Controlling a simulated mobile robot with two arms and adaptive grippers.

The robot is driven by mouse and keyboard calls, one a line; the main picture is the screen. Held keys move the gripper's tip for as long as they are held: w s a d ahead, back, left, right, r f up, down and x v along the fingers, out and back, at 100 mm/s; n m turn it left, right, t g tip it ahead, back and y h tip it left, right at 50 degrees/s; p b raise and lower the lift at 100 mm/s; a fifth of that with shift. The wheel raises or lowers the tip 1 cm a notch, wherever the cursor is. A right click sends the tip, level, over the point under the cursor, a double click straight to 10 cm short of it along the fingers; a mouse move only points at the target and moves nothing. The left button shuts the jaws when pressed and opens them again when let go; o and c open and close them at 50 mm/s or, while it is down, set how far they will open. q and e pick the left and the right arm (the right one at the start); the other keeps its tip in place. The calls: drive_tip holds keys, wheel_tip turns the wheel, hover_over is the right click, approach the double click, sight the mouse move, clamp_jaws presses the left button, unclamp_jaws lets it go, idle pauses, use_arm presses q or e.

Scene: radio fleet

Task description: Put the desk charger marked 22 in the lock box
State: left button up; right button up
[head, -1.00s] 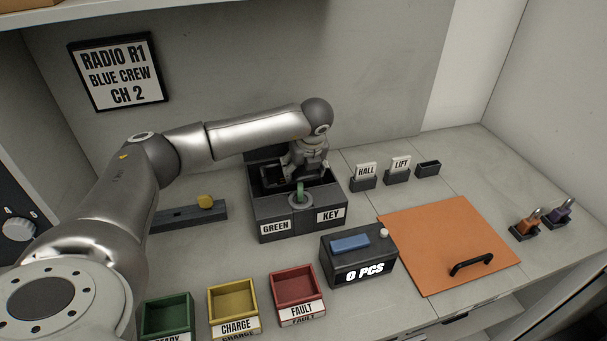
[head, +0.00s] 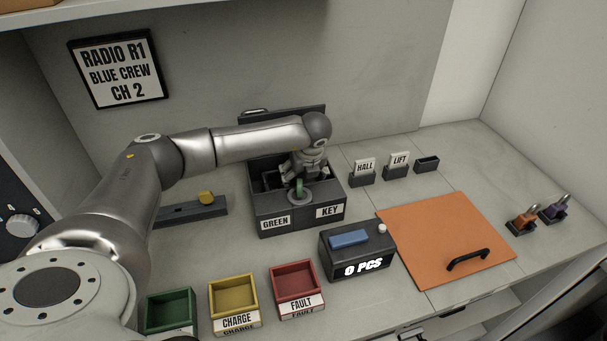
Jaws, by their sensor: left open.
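The dark lock box (head: 264,208) stands at the back middle of the counter, with white GREEN and KEY labels on its front. Its lid (head: 313,112) stands up at the back, its handle at the top edge. My arm and gripper hide part of the lid and the box's inside. I see no charger marked 22. My right gripper is not in view.
Green (head: 169,313), yellow (head: 234,293) and red (head: 297,281) trays line the front. An orange panel with a black handle (head: 440,233) lies right. Small HALL (head: 363,172) and LIFT (head: 397,165) holders stand behind.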

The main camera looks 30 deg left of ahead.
use_arm(q)
drive_tip(key=shift+r, duration=0.15)
drive_tip(key=shift+d+r, duration=0.1)
drive_tip(key=shift+r, duration=0.05)
drive_tip(key=b+v, duration=0.4)
drive_tip(key=v, duration=0.7)
drive_tip(key=shift+s+r, duration=0.2)
drive_tip(key=shift+r, duration=0.05)
drive_tip(key=shift+d+f, duration=0.1)
